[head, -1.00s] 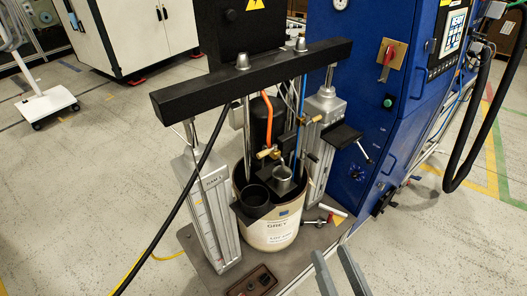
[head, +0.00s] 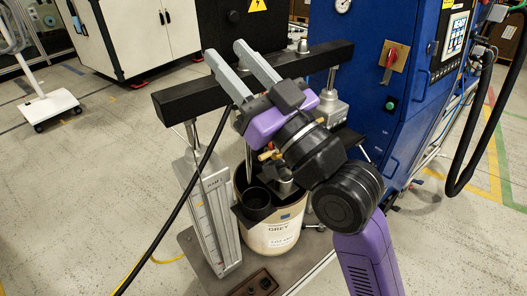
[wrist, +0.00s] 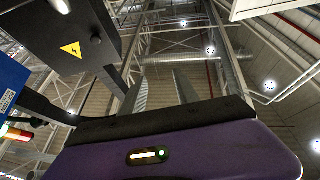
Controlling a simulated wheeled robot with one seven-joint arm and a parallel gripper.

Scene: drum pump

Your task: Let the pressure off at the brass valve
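A brass valve fitting (head: 265,155) shows above the drum (head: 275,240), just left of my wrist in the head view. Another brass part seen earlier at the pump is now hidden behind my arm. My gripper (head: 225,50) is over the black crossbar (head: 180,101) in the head view, its two grey fingers apart and empty. The fingers point up and to the left, away from the brass fitting. In the wrist view my gripper (wrist: 159,82) points up at the ceiling with nothing between its fingers. The valve is not in the wrist view.
A scaled grey column (head: 213,215) stands left of the drum, and a blue cabinet (head: 395,90) stands behind right. A black hose (head: 195,180) crosses in front of the column. A black box with a warning sign (wrist: 78,40) hangs near the gripper.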

